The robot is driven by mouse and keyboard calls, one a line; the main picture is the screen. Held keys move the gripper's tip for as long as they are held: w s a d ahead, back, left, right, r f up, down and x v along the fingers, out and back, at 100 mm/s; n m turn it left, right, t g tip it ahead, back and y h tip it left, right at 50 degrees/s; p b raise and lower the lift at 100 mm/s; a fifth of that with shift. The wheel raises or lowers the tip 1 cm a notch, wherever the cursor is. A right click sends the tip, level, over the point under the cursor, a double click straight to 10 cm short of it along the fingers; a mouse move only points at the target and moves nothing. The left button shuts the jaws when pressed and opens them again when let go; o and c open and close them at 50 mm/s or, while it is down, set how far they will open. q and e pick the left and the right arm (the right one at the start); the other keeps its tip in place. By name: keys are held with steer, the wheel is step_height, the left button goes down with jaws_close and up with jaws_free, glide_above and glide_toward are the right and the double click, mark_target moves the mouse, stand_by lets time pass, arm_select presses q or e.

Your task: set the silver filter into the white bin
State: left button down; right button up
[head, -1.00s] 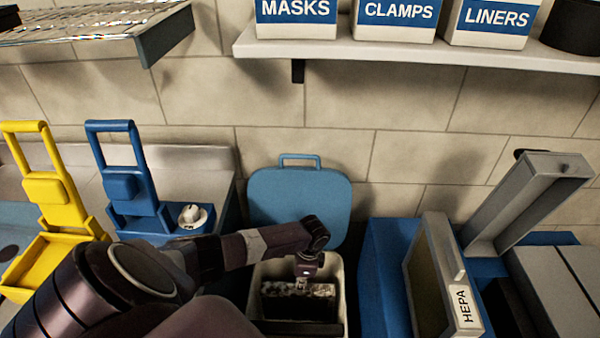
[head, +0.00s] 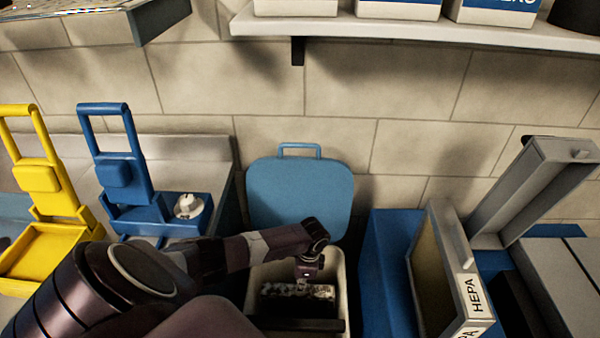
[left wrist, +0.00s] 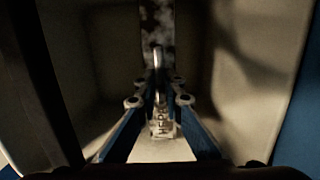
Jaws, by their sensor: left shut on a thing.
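The silver filter (head: 285,291), mottled grey along its top and dark on its front, is inside the white bin (head: 342,272), below the rim. My left gripper (head: 304,283) reaches down into the bin and is shut on the filter at its top. In the left wrist view the fingers (left wrist: 160,108) are closed around a small pale part, and the filter's mottled surface (left wrist: 157,22) lies beyond them. The bin's inner walls are on both sides. The filter's lower part and whether it touches the floor are hidden. My right gripper is out of view.
The bin's blue lid (head: 299,198) stands open behind it. To the right is a blue housing (head: 385,260) with a HEPA-labelled frame (head: 470,300) and a raised grey cover (head: 530,190). Yellow (head: 38,178) and blue (head: 122,168) handled units stand left. A shelf (head: 400,32) runs above.

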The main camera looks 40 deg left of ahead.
arm_select(q)
steer(key=c, duration=2)
jaws_free()
steer(key=shift+r, duration=0.1)
steer(key=r+p, duration=0.2)
steer(key=r, duration=0.3)
steer(key=r+p, duration=0.2)
steer(key=r, duration=0.4)
steer(key=w+d+r+p, duration=0.1)
steer(key=r+p, duration=0.1)
steer(key=r, duration=0.3)
steer(key=shift+d+r, duration=0.1)
steer(key=shift+r, duration=0.3)
